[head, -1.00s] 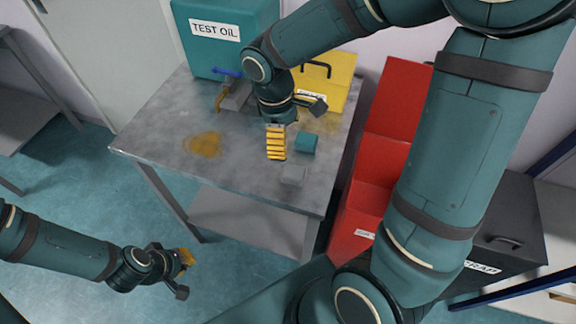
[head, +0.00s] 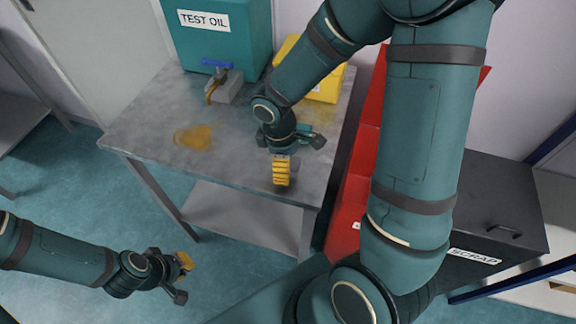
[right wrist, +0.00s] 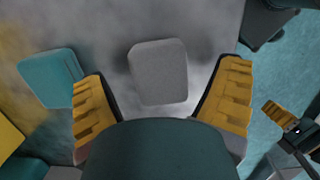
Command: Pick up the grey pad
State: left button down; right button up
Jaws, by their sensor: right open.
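The grey pad (right wrist: 158,72) is a light, rounded flat block on the metal table. In the right wrist view it lies between the two yellow fingers of my right gripper (right wrist: 160,88), with clear gaps at both sides. My right gripper (head: 281,171) is open above the table's front right part, and the pad is hidden behind it in the head view. A teal pad (right wrist: 50,77) lies left of the grey pad in the right wrist view, beyond the left finger.
The table (head: 140,125) has an orange-brown oil stain (head: 194,137). A teal test oil container (head: 235,45) with a blue-handled tap stands at the back. A yellow box (head: 328,88) is behind my right arm. Red bins (head: 352,205) and a dark scrap box (head: 510,215) stand right.

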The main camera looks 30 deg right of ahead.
jog(key=c, duration=1.1)
jog(key=shift+o, duration=0.2)
notch_tip(320, 180, up, 10)
jog(key=p, duration=0.2)
jog(key=shift+p, duration=0.3)
jog(key=shift+o, duration=1.1)
jog(key=c, duration=0.3)
